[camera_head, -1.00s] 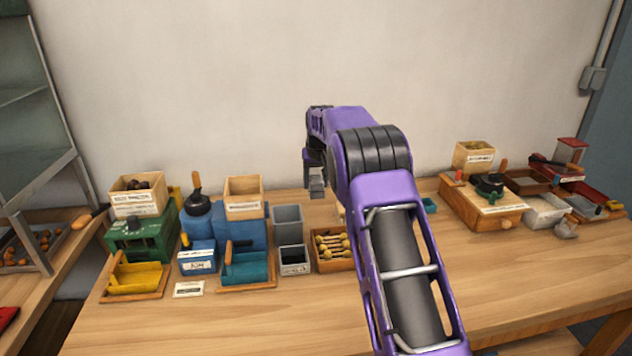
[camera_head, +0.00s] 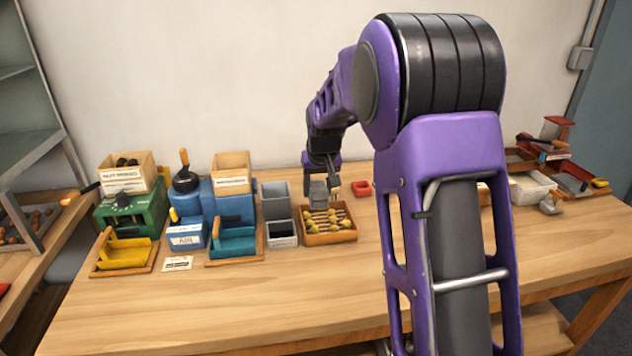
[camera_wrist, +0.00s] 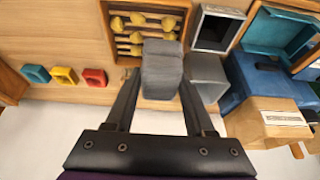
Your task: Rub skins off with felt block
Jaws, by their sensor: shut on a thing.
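My gripper (camera_head: 319,181) is shut on a grey felt block (camera_head: 318,194). In the wrist view the felt block (camera_wrist: 161,69) sits between both fingers of my gripper (camera_wrist: 160,88). A wooden tray (camera_head: 330,238) with slats holds several yellowish chestnuts (camera_head: 313,224). In the head view the block is just above the tray's back edge. In the wrist view the tray (camera_wrist: 105,22) and chestnuts (camera_wrist: 137,20) lie beyond the block, which overlaps the tray's near edge. I cannot tell whether the block touches any chestnut.
Grey bins (camera_head: 275,201) stand just left of the tray, with a teal tray (camera_head: 234,243) and blue machine (camera_head: 232,203) farther left. A small red dish (camera_head: 361,188) is to the right. The table front (camera_head: 230,305) is clear.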

